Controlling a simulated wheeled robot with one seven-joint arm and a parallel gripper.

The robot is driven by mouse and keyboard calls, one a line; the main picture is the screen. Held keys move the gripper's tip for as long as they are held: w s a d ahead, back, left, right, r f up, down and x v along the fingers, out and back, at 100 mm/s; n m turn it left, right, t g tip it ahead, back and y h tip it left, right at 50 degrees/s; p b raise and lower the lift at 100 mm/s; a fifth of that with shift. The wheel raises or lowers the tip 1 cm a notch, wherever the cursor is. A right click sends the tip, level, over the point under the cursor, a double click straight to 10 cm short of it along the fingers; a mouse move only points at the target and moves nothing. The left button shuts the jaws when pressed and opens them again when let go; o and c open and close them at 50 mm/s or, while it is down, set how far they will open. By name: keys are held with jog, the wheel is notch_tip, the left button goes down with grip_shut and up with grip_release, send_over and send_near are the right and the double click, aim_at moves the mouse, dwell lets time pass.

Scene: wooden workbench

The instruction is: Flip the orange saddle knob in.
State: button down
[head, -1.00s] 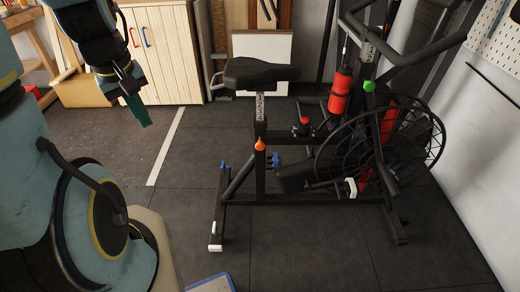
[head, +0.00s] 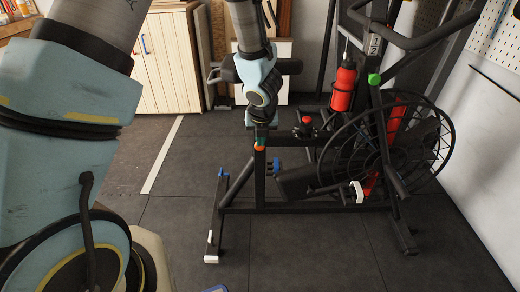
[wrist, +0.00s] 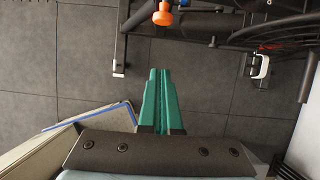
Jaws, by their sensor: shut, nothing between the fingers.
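The orange saddle knob (head: 258,148) sits on the upright post under the saddle of a black exercise bike; only a small part of it shows below my gripper in the head view. In the wrist view the knob (wrist: 162,14) is at the top edge, with a rounded head and a narrower neck. My gripper (wrist: 159,72) has its green fingers shut together and empty, pointing toward the knob with a gap between them in that view. In the head view my gripper (head: 261,141) is right at the post, partly overlapping the knob. Whether they touch cannot be told.
The bike's saddle (head: 288,67) is mostly hidden behind my arm. A red knob (head: 306,122), a red bottle (head: 343,88) and the caged fan wheel (head: 395,140) are to the right. Blue levers (head: 277,165) sit low on the frame. Floor left of the bike is clear.

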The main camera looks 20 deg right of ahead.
aim_at(260, 149)
jog(key=x, duration=0.3)
jog(key=w+x, duration=0.1)
jog(key=x, duration=0.3)
jog(key=w+d+r+b+x, duration=0.1)
jog(key=x, duration=0.2)
jog(key=shift+w+f, duration=0.15)
jog(key=shift+f, duration=0.05)
jog(key=shift+w+d+f+p, duration=0.2)
jog(key=shift+w+d+p, duration=0.1)
jog(key=shift+w, duration=0.4)
